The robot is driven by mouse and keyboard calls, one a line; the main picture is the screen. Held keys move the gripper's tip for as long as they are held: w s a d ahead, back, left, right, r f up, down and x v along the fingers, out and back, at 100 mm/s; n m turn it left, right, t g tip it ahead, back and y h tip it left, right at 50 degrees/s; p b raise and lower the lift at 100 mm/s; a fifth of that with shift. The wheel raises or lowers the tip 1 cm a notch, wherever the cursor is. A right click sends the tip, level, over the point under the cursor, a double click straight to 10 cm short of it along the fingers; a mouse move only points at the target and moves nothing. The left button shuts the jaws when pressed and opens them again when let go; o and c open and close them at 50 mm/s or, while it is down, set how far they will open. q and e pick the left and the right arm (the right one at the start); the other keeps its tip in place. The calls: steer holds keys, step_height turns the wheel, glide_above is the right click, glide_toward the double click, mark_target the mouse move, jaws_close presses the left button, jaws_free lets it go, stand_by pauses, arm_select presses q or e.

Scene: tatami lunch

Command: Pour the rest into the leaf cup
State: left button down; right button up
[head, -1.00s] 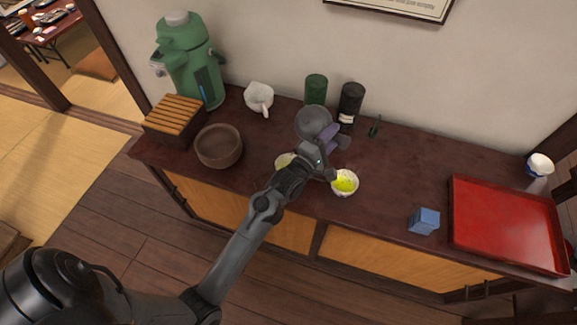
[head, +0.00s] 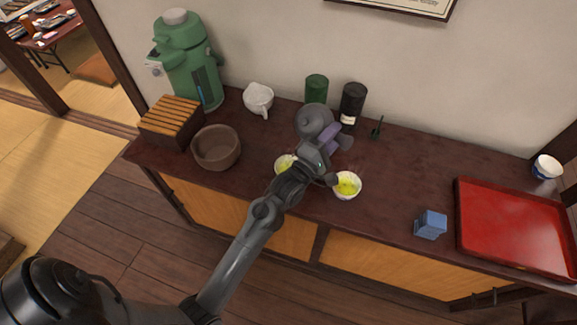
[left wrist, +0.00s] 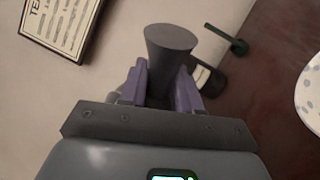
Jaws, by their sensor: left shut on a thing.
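My left gripper (head: 328,138), with purple fingers, is shut on the handle (left wrist: 170,45) of a grey teapot (head: 311,117). It holds the pot over the counter, behind two small cups. One white cup (head: 347,193) with yellow-green liquid stands right of my wrist. Another cup (head: 280,168) with similar liquid is partly hidden by my arm on the left. I cannot make out a leaf pattern on either. Part of a white, spotted cup (left wrist: 309,92) shows at the right edge of the left wrist view. The spout and any stream are not clear. My right gripper is not in view.
Behind the pot stand a green canister (head: 316,88) and a black canister (head: 353,102). A brown bowl (head: 216,148), white pitcher (head: 258,97) and green dispenser (head: 188,65) are left. A blue box (head: 431,225), red tray (head: 510,228) and blue-white cup (head: 547,167) are right.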

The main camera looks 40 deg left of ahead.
arm_select(q)
steer(key=shift+s+r+t+b, duration=0.25)
steer(key=shift+r+t+b, duration=0.1)
steer(key=shift+t+b, duration=0.3)
steer(key=shift+s+r+b, duration=0.15)
steer(key=shift+s+b, duration=0.1)
steer(key=shift+b, duration=0.15)
steer(key=shift+t, duration=0.35)
steer(key=s+r+t+b, duration=0.5)
steer(key=shift+m, duration=0.4)
stand_by(0.7)
